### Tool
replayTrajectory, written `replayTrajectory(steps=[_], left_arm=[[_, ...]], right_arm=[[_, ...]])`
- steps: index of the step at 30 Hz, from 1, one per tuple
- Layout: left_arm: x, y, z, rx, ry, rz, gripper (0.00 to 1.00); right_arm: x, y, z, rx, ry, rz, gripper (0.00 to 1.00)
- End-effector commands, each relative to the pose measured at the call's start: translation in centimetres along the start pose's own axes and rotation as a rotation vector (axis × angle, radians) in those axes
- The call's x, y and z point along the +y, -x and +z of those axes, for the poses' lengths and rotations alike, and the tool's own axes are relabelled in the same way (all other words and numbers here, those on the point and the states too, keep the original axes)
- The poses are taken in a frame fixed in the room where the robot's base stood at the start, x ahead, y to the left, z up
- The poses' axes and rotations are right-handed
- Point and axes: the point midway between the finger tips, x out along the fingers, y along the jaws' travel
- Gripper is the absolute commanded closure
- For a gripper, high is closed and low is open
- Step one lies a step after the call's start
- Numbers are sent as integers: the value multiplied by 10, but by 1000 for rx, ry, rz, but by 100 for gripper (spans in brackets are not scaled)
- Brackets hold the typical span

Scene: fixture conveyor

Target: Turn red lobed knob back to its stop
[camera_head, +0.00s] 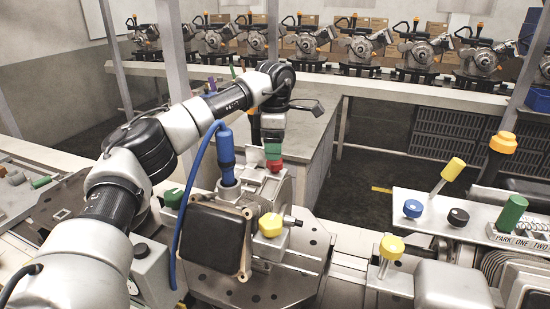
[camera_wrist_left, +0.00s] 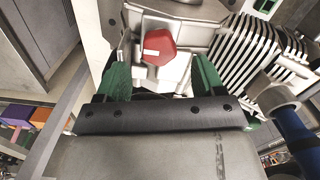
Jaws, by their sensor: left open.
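The red lobed knob (camera_head: 275,166) sits on the grey fixture in the middle of the head view. In the left wrist view the red knob (camera_wrist_left: 158,46) shows its flat face, just beyond and between the fingertips. My left gripper (camera_head: 273,154) points down right above the knob. In the left wrist view its two green fingers (camera_wrist_left: 160,66) are spread apart with a gap on each side of the knob. Nothing is held between them. Whether the fingertips reach down around the knob's sides is hard to tell. My right gripper is not in view.
A blue-handled tool (camera_head: 226,150) with a blue cable stands close left of the knob. A yellow knob (camera_head: 271,225) and a dark square block (camera_head: 213,238) sit in front. A green knob (camera_head: 173,198) is at left. A yellow-topped lever (camera_head: 391,248) stands at right.

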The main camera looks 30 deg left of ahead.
Motion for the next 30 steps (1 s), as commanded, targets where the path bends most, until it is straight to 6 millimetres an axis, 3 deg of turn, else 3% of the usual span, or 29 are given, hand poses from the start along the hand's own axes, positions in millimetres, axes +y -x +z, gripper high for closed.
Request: replayTrajectory(steps=[3, 9, 20, 27, 30], left_arm=[[-1, -20, -1, 2, 0, -2, 31], [0, -41, 0, 0, 0, -1, 31], [0, -46, 0, 0, 0, 0, 33], [0, -46, 0, 0, 0, 0, 70], [0, -46, 0, 0, 0, 0, 81]], right_arm=[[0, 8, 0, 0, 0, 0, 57], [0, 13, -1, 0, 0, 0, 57], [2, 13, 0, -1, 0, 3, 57], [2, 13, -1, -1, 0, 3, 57], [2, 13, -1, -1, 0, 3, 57]])
